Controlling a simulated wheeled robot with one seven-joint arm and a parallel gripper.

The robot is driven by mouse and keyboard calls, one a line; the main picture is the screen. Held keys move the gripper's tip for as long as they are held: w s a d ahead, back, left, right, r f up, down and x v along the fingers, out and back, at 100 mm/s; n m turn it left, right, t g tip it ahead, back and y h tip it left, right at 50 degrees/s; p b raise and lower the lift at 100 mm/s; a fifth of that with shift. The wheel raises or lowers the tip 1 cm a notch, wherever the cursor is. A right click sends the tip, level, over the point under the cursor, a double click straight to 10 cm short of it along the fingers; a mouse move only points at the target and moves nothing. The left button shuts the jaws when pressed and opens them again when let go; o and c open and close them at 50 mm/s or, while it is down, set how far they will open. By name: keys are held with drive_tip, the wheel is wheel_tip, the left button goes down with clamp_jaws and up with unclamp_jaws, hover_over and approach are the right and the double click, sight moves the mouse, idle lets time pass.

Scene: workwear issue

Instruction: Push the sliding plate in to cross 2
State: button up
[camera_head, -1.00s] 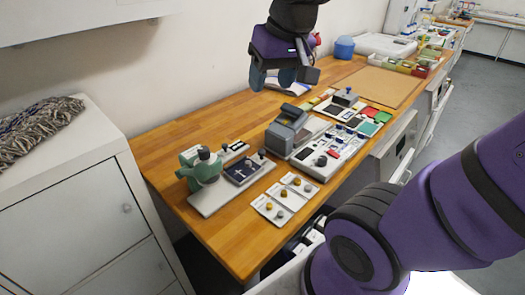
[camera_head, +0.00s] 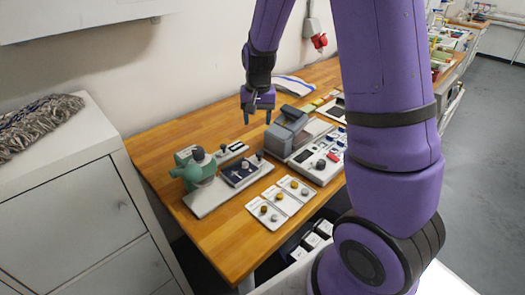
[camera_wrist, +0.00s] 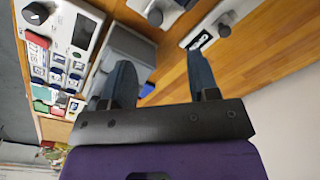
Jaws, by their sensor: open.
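The green press-like device (camera_head: 196,168) stands on a pale base plate (camera_head: 206,202) near the table's left end. A dark blue sliding plate (camera_head: 240,174) with light marks and a small knob lies right of the device. Its crosses are too small to read. In the wrist view, part of a dark plate shows at the top edge, with a grey knob (camera_wrist: 155,16) beside it. My gripper (camera_head: 258,118) is open and empty, pointing down above the table, behind and above the sliding plate. Its two fingers also show in the wrist view (camera_wrist: 162,72), touching nothing.
A small plate with a black label (camera_head: 233,151) lies behind the sliding plate. A grey machine (camera_head: 286,130) stands to the right, beside a white panel (camera_head: 318,165) with knobs. White cards with round knobs (camera_head: 280,201) lie at the front. The table's left end is bare wood.

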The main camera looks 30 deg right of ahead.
sight(259, 152)
drive_tip(key=f, duration=0.9)
drive_tip(key=w+d+f, duration=0.1)
drive_tip(key=f, duration=0.3)
drive_tip(key=shift+d+f, duration=0.1)
drive_tip(key=shift+f, duration=0.3)
